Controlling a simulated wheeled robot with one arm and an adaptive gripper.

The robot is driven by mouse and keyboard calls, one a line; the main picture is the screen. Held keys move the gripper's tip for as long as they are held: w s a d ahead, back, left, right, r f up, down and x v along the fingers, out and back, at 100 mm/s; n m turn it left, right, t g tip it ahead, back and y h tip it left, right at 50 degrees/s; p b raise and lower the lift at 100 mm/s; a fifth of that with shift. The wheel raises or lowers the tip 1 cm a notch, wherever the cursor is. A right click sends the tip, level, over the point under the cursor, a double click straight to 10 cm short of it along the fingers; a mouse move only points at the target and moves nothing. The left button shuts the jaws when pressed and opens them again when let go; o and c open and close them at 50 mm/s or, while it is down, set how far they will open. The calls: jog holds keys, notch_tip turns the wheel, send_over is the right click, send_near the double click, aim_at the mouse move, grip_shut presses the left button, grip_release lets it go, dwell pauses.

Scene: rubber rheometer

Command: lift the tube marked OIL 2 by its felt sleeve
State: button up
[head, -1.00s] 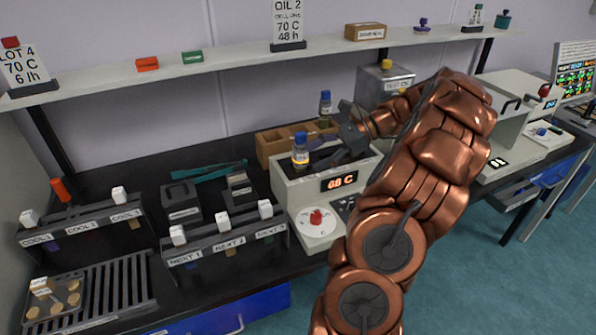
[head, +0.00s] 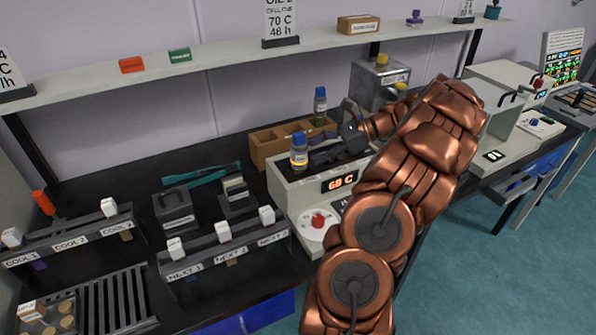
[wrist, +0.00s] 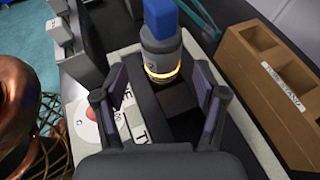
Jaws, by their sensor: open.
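A blue-capped tube (head: 299,153) stands upright in the heater block with the lit temperature display. In the wrist view the tube (wrist: 162,48) shows a blue cap, a grey band below it and a glowing amber ring lower down. No OIL 2 marking is readable on it. My gripper (wrist: 161,92) is open, its two fingers apart and empty, with the tube beyond them and roughly centred between them. In the head view my gripper (head: 327,150) is low over the block, just right of the tube. I cannot tell whether a finger touches it.
A wooden stand (head: 262,150) behind the block holds another blue-capped tube (head: 320,104). An OIL 2, 70 C, 48 h card (head: 281,18) is on the shelf. Racks labelled NEXT (head: 222,252) and COOL (head: 70,240) are at left.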

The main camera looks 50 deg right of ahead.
aim_at(299, 154)
jog(key=shift+p+x, duration=0.65)
jog(key=shift+x, duration=1.95)
jog(key=shift+w+r, duration=0.1)
jog(key=shift+r, duration=0.05)
grip_shut()
